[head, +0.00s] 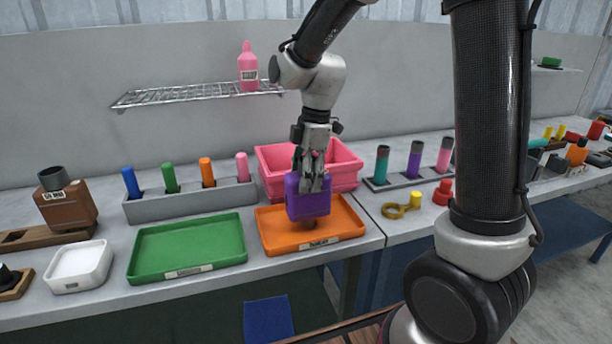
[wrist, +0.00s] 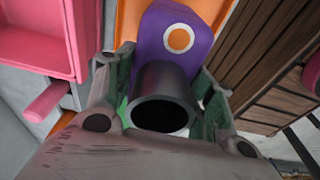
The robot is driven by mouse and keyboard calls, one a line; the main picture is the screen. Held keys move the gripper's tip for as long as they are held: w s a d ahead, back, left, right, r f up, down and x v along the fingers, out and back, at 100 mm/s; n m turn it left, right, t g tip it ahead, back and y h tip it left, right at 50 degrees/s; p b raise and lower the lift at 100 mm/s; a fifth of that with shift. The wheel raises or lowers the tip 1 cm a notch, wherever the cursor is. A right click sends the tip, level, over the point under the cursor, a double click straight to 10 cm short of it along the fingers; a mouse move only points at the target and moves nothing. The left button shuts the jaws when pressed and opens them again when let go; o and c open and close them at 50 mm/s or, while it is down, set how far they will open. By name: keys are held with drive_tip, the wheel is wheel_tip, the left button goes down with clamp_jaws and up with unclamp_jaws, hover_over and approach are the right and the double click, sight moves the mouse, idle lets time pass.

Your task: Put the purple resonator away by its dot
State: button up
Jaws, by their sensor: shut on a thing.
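The purple resonator (head: 307,205) hangs in my gripper (head: 313,178) over the orange tray (head: 272,243). In the wrist view, my gripper's fingers (wrist: 160,110) are shut around the resonator's dark pipe end (wrist: 160,95). The purple body (wrist: 150,45) extends away from the fingers and bears an orange dot (wrist: 179,38) with a white ring. A dark stub shows under the body in the head view. I cannot tell whether it touches the tray. A green tray (head: 190,247) lies to the left, empty, with a label on its front.
A pink bin (head: 348,173) stands behind the orange tray. A grey rack with coloured posts (head: 190,200) is behind the green tray. A white dish (head: 79,266) and a brown muffler (head: 68,205) are at the left. A yellow ring part (head: 394,211) lies right of the orange tray.

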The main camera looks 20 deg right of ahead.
drive_tip(key=o, duration=1)
drive_tip(key=shift+c, duration=0.2)
drive_tip(key=r, duration=0.3)
drive_tip(key=d+r, duration=0.1)
drive_tip(key=r, duration=0.7)
drive_tip(key=shift+d+r, duration=0.15)
drive_tip(key=shift+d, duration=0.2)
drive_tip(key=s+d+m+t+h, duration=0.1)
drive_tip(key=s+d+m+t, duration=0.1)
drive_tip(key=s+d+m, duration=0.5)
drive_tip(key=s+d+m+t, duration=0.2)
drive_tip(key=s+d+m, duration=0.4)
drive_tip(key=s+m, duration=0.5)
drive_tip(key=shift+s+d+h, duration=0.4)
drive_tip(key=shift+s, duration=0.75)
